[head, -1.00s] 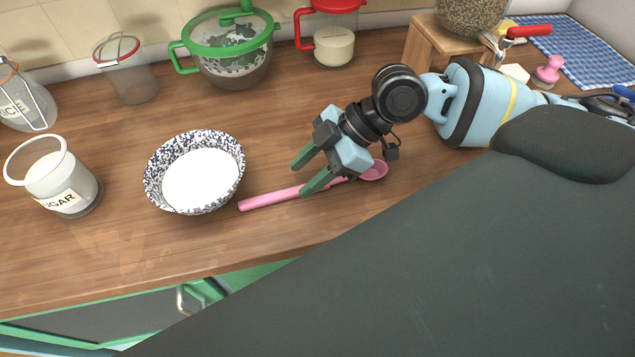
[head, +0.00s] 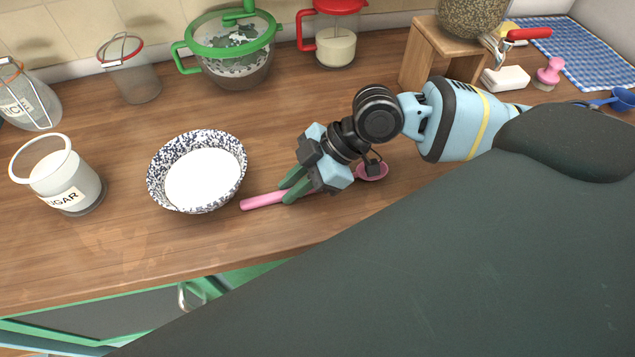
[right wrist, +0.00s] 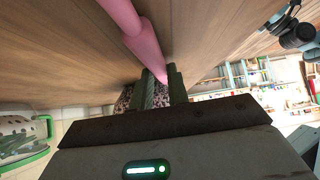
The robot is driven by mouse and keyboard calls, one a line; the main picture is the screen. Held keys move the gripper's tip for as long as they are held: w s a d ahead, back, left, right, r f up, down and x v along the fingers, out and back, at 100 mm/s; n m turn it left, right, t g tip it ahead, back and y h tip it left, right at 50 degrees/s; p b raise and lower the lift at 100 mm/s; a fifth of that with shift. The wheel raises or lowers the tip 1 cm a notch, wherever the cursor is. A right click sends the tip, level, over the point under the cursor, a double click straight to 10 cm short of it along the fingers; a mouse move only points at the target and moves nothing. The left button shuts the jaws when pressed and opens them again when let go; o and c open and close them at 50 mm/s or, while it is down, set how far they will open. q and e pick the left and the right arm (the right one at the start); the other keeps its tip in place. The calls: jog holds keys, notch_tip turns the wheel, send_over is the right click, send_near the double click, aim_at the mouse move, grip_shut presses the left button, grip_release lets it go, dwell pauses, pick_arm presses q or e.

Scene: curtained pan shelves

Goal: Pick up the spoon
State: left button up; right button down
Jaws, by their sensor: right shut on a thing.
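The pink spoon (head: 262,200) lies on the wooden counter to the right of the speckled bowl. Its handle points left toward the bowl, and its spoon head (head: 372,171) shows past my gripper on the right. My right gripper (head: 290,192) is down at the counter, shut on the spoon's handle. In the right wrist view the pink spoon (right wrist: 143,45) runs to my green fingers (right wrist: 160,90). The middle of the spoon is hidden by my gripper in the head view. I cannot tell whether the spoon is clear of the counter. My left gripper is not in view.
The speckled bowl (head: 235,170) with white contents stands close left of the handle. A sugar jar (head: 72,190) is farther left. A green-handled pot (head: 232,75) and a red-lidded jug (head: 335,40) stand at the back. The counter (head: 290,115) behind the gripper is clear.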

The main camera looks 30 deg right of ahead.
jog(key=shift+r, duration=0.1)
